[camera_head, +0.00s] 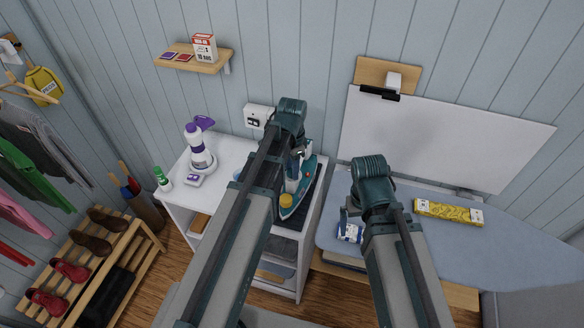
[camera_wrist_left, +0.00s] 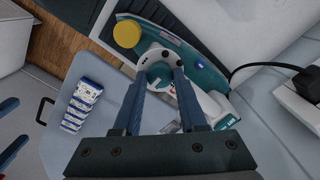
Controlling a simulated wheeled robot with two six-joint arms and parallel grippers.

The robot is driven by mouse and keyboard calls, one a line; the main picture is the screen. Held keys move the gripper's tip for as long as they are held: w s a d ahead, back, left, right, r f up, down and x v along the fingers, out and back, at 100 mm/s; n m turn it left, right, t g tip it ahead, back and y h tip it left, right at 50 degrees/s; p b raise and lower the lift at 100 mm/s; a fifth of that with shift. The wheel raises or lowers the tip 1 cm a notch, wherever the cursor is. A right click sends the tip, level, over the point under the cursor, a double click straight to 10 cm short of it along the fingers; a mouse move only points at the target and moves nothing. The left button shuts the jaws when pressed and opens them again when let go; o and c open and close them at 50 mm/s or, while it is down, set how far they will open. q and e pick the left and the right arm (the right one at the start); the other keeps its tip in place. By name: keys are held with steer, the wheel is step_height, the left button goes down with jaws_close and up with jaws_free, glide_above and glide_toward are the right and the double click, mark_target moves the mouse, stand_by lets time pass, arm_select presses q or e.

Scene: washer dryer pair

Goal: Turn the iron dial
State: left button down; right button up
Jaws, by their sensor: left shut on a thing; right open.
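The teal and white iron (camera_head: 300,190) lies on a dark pad on the white cabinet, and it fills the upper middle of the left wrist view (camera_wrist_left: 185,52). It carries a yellow round knob (camera_wrist_left: 127,33). A white round dial-like part (camera_wrist_left: 153,57) with dark dots sits beside the handle. My left gripper (camera_wrist_left: 161,76) is shut on this white part, its fingertips on both sides; the grip itself is partly hidden. In the head view my left arm covers part of the iron. My right gripper (camera_head: 349,214) is open and empty over the ironing board, near a blue and white pack.
The grey-blue ironing board (camera_head: 490,232) holds the blue and white pack (camera_head: 350,232) and a yellow pack (camera_head: 448,212). A purple and white bottle (camera_head: 198,150) stands on the white cabinet (camera_head: 228,152). A wall socket (camera_head: 256,116) with a plug is behind the iron.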

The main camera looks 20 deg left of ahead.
arm_select(q)
steer(key=m, duration=0.5)
steer(key=shift+m, duration=0.3)
stand_by(0.4)
steer(key=shift+c, duration=2.2)
jaws_free()
steer(key=shift+r, duration=0.1)
step_height(320, 180, up, 14)
steer(key=p, duration=1.4)
steer(key=shift+f, duration=0.3)
step_height(320, 180, down, 13)
steer(key=b, duration=1.3)
